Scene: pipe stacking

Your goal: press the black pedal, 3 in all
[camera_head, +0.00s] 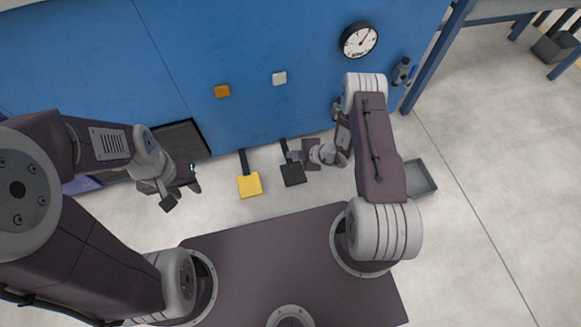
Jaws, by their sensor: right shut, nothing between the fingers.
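The black pedal (293,175) is a dark square plate on a short black arm, low at the foot of the blue wall. My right gripper (290,156) is shut and empty, at the upper edge of the black pedal. From this view I cannot tell whether it touches the pedal. My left gripper (183,197) is open and empty, to the left of both pedals and apart from them.
A yellow pedal (249,185) lies just left of the black one. A grey tray (420,178) lies on the floor at right.

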